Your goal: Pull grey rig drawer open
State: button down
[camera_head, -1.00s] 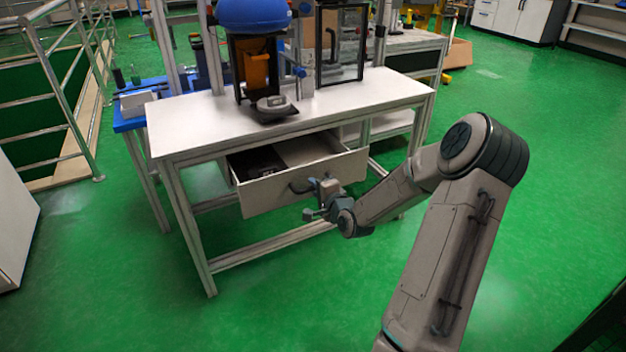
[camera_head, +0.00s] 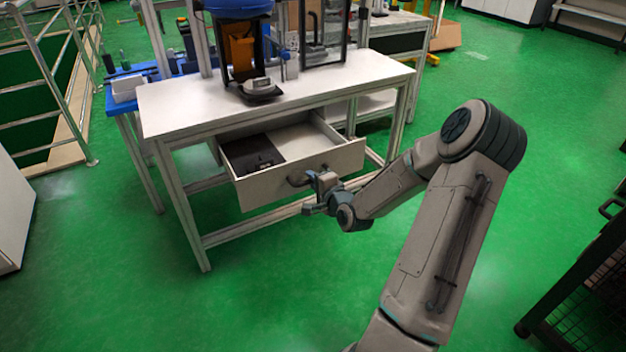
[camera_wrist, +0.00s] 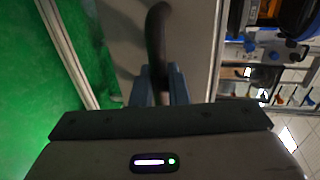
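The grey drawer (camera_head: 252,191) under the white-topped rig table (camera_head: 180,112) stands partly open, with a dark item (camera_head: 252,155) and bare floor visible inside. Its dark curved handle (camera_head: 297,180) is on the front panel. My gripper (camera_head: 312,180) is at the handle's right part. In the wrist view the handle (camera_wrist: 158,35) runs down between the two blue-grey fingers of my gripper (camera_wrist: 160,80), which are close together around it. The exact contact at the fingertips is dim.
On the table top stands a drop-tower rig (camera_head: 240,55) with a blue dome and an orange part. A blue bench (camera_head: 118,104) is behind at left. A dark mesh cart (camera_head: 590,285) is at lower right. Green floor (camera_head: 110,300) is free in front.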

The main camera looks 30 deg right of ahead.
jog(key=c, duration=1.5)
grip_release()
jog(key=shift+a, duration=0.1)
jog(key=shift+s, duration=0.1)
jog(key=p+v, duration=0.3)
jog(key=v, duration=1)
jog(key=shift+s+p, duration=0.3)
jog(key=shift+p, duration=0.05)
